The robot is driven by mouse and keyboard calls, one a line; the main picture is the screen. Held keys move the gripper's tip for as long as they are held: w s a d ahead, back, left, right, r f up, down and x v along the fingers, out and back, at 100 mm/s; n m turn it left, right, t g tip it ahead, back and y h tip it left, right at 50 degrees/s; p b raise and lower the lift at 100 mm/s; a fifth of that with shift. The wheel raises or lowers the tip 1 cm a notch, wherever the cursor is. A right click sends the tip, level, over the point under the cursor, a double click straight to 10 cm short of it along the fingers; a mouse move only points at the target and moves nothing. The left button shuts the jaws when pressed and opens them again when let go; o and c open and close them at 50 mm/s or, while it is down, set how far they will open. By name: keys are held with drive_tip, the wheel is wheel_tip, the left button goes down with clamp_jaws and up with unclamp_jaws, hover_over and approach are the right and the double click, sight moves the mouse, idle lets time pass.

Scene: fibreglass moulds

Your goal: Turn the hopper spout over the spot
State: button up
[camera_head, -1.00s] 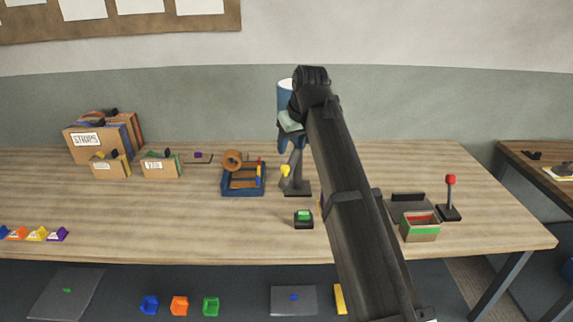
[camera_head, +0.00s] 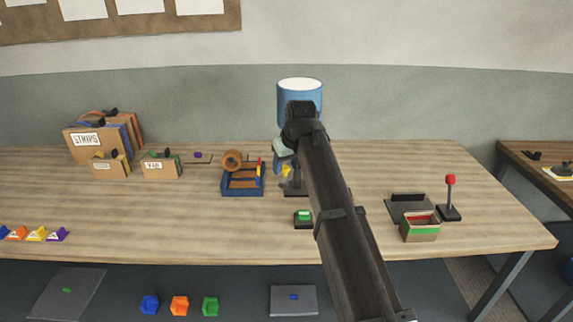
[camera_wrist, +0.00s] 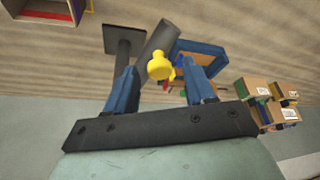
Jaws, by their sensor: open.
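The hopper (camera_head: 299,103) is a blue drum with a white top, at the back of the table in the head view. My arm hides its lower part. In the wrist view a thick grey tube, apparently the spout (camera_wrist: 156,40), slants beside a dark post. A yellow knob (camera_wrist: 160,64) shows by the tube's lower end; it also shows in the head view (camera_head: 286,170). My gripper (camera_wrist: 161,66) is open, and its blue fingers appear on either side of the knob, with gaps on both sides. I cannot tell whether they are level with it. I cannot make out the spot for certain.
A blue tray (camera_head: 242,191) with a brown ring stands left of the post. A black box with a green top (camera_head: 303,220) sits in front. An open carton (camera_head: 420,231) and a red-knobbed lever (camera_head: 450,198) are to the right. Cartons (camera_head: 100,138) stand at far left.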

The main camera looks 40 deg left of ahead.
drive_tip(key=shift+c, duration=0.4)
clamp_jaws()
drive_tip(key=shift+d, duration=0.1)
drive_tip(key=shift+w+d+n+g, duration=0.3)
drive_tip(key=shift+w+d+n, duration=0.15)
drive_tip(key=shift+d+n, duration=0.25)
drive_tip(key=w+d+n+g+h, duration=0.1)
drive_tip(key=w+d+n+g, duration=0.3)
drive_tip(key=w+n, duration=0.8)
drive_tip(key=shift+w+d+n, duration=0.4)
drive_tip(key=shift+w+d, duration=0.35)
drive_tip(key=shift+d, duration=0.2)
drive_tip(key=shift+o, duration=0.4)
unclamp_jaws()
